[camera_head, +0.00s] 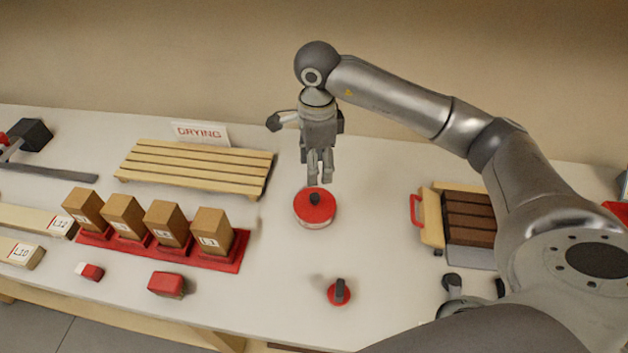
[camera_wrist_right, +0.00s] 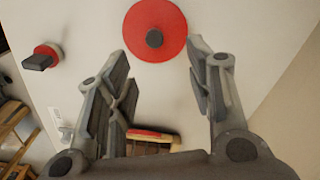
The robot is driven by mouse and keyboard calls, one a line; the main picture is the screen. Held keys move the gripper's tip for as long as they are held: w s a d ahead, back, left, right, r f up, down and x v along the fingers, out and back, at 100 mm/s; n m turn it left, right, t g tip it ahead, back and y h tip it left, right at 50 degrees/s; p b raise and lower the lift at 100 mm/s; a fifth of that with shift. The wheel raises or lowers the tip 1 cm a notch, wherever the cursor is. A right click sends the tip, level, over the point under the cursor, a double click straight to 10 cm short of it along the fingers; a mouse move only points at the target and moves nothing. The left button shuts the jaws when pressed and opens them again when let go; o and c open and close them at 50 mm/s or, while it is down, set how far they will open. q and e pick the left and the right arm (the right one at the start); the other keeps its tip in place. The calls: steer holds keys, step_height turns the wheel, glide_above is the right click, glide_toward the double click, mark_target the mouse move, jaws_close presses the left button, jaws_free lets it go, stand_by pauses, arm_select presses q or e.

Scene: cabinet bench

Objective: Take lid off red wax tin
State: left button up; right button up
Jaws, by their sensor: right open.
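The round wax tin (camera_head: 318,226) stands on the bench with its red lid (camera_head: 305,212) on top. The lid has a dark round knob at its middle. My right gripper (camera_head: 319,182) points down just above and behind the lid, with its fingers open and nothing between them. In the right wrist view, the lid (camera_wrist_right: 139,38) lies just beyond the fingertips of the open right gripper (camera_wrist_right: 158,52), apart from both fingers.
A small red round piece with a dark handle (camera_head: 339,293) stands in front of the tin. A slatted drying rack (camera_head: 200,165) and a red tray of brown blocks (camera_head: 222,262) are to the left. A crate with brown bars (camera_head: 470,225) is to the right. Bench around the tin is clear.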

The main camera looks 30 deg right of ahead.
steer(key=p, duration=0.1)
glide_above(315, 196)
step_height(315, 196, down, 4)
steer(key=shift+d+f, duration=0.15)
steer(key=shift+f, duration=0.05)
steer(key=f+p, duration=0.1)
steer(key=f, duration=0.1)
steer(key=f+p, duration=0.2)
steer(key=shift+a+f, duration=0.2)
steer(key=shift+f, duration=0.7)
arm_select(q)
steer(key=s+r, duration=0.1)
steer(key=r, duration=0.2)
steer(key=s+r, duration=0.1)
steer(key=shift+s+a+r, duration=0.15)
steer(key=shift+s+a, duration=0.15)
steer(key=shift+s, duration=0.05)
arm_select(e)
steer(key=c, duration=1)
